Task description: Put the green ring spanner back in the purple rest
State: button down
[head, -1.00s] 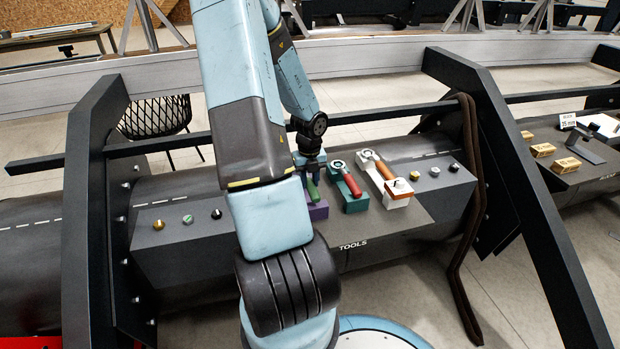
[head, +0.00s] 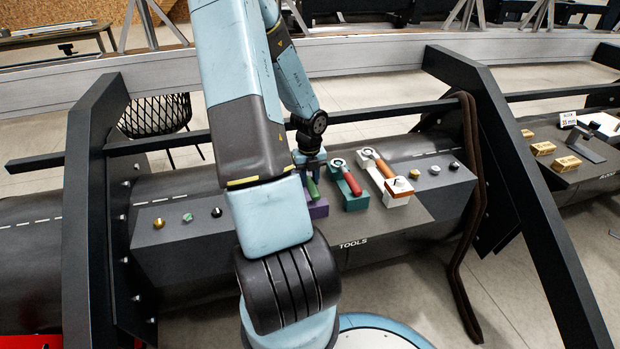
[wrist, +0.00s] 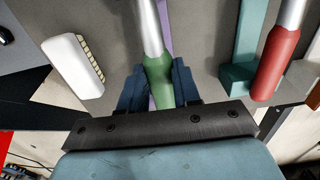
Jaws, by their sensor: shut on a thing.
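The green ring spanner (wrist: 159,76) has a green handle and a silver shank, and my gripper (wrist: 159,92) is shut on its handle. The shank points away from the gripper in the wrist view, and the ring end is out of that picture. In the head view the green handle (head: 312,188) shows just below my gripper (head: 309,172). The purple rest (head: 318,209) is on the tool panel right under the spanner, partly hidden by my arm. A strip of the purple rest (wrist: 166,22) shows beside and behind the shank. I cannot tell whether the spanner touches the rest.
A red-handled spanner (head: 351,180) lies in a teal rest (head: 355,203) just right. An orange-handled one (head: 381,167) lies in a white rest (head: 399,199) further right. Several knobs sit on the panel (head: 400,225). A white brush-like object (wrist: 72,65) shows left in the wrist view.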

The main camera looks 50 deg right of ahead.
jog(key=shift+f, duration=0.7)
jog(key=c, duration=0.7)
grip_release()
jog(key=shift+c, duration=0.2)
notch_tip(320, 180, up, 14)
jog(key=shift+f, duration=0.15)
